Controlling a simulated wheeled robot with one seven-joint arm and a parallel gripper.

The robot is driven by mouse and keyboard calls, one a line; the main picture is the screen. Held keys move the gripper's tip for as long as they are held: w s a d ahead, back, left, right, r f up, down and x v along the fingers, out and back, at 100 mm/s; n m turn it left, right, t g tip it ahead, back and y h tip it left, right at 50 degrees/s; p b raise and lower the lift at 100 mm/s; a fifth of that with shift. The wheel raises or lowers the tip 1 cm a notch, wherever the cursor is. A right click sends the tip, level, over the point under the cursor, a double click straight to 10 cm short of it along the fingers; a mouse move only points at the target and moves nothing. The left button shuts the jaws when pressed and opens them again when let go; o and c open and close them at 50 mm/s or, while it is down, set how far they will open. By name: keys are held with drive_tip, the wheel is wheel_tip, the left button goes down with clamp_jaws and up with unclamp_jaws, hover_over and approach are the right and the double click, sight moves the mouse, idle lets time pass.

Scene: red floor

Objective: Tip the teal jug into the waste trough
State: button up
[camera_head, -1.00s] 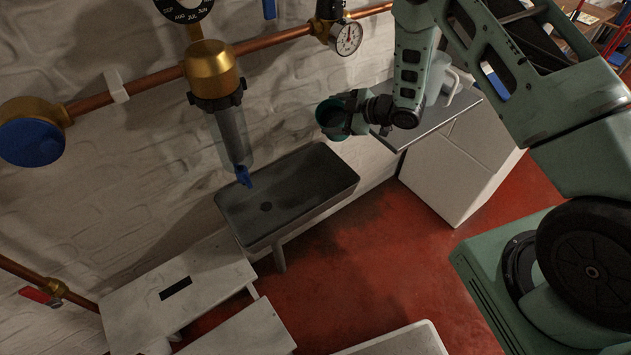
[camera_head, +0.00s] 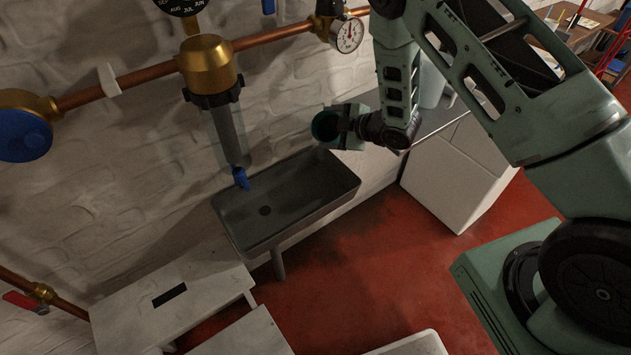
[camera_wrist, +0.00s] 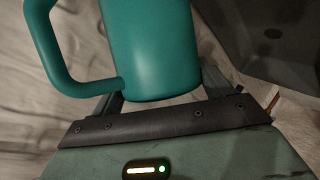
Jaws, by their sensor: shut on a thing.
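The teal jug (camera_head: 325,125) is held by my gripper (camera_head: 346,127) near the right end of the trough, in the head view. Its dark mouth faces left and toward the camera, so it looks tilted. In the wrist view the jug (camera_wrist: 152,50) sits between the fingers of my gripper (camera_wrist: 160,88), with its handle to the left. The jug's contents cannot be made out. The grey waste trough (camera_head: 240,238) stands against the wall, left of and below the jug; its drain hole shows and its basin looks empty. Part of a dark basin (camera_wrist: 255,40) shows in the wrist view.
A brass filter (camera_head: 213,70) with a blue-tipped clear bowl hangs from a copper pipe above the trough's left end. A white cabinet (camera_head: 455,180) with a grey top, bearing a pale jug-like vessel (camera_head: 432,85), stands right. White benches (camera_head: 170,300) stand lower left.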

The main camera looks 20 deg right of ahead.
sight(319, 136)
drive_tip(key=shift+a+f+n+b, duration=0.15)
drive_tip(key=shift+f+n+b, duration=0.15)
drive_tip(key=shift+f+b, duration=0.25)
drive_tip(key=shift+s+a+f+n+t+h+b, duration=0.1)
drive_tip(key=shift+f+n+t+h+b, duration=0.15)
drive_tip(key=shift+f+b, duration=0.35)
drive_tip(key=shift+s+a+f+n+t+h+b, duration=0.15)
drive_tip(key=shift+f+n+t+b, duration=0.1)
drive_tip(key=shift+f+b, duration=0.3)
idle(0.4)
drive_tip(key=shift+s+a+f+n+t+h+b, duration=0.2)
drive_tip(key=shift+f+n+t+h+b, duration=0.25)
drive_tip(key=shift+b, duration=0.7)
drive_tip(key=shift+s+a+f+n+t+h+b, duration=0.2)
drive_tip(key=shift+f+n+b, duration=0.35)
drive_tip(key=shift+b, duration=0.55)
idle(1.6)
drive_tip(key=shift+s+a+f+n+t+b, duration=0.45)
drive_tip(key=shift+s+a+f+n+b, duration=0.15)
drive_tip(key=shift+b, duration=0.65)
drive_tip(key=shift+a+f+b, duration=0.1)
drive_tip(key=shift+f+b, duration=0.2)
drive_tip(key=shift+b, duration=0.2)
